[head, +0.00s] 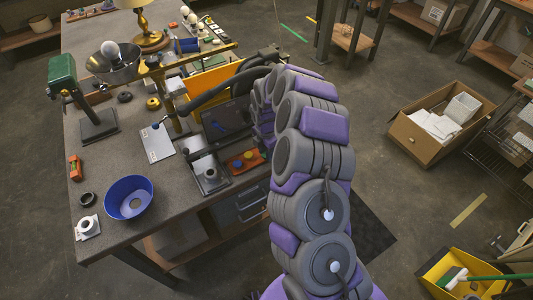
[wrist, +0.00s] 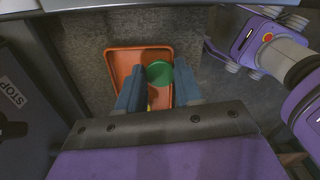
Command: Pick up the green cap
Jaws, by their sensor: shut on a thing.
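The green cap (wrist: 160,73) shows as a round disc between the fingertips of my gripper (wrist: 158,79) in the wrist view. The two blue-grey fingers are closed on it from left and right. Behind it is an orange tray (wrist: 123,63) with a raised rim. I cannot tell whether the cap still touches the tray. A small piece of yellow shows between the fingers, mostly hidden. In the head view I cannot make out my gripper's fingertips or the green cap.
In the head view, the grey workbench (head: 100,180) carries a blue bowl (head: 129,197), a green-headed stand (head: 62,72), a brass lamp (head: 150,35) and several small parts. A cardboard box (head: 410,140) and a yellow bin (head: 440,268) stand on the floor at right.

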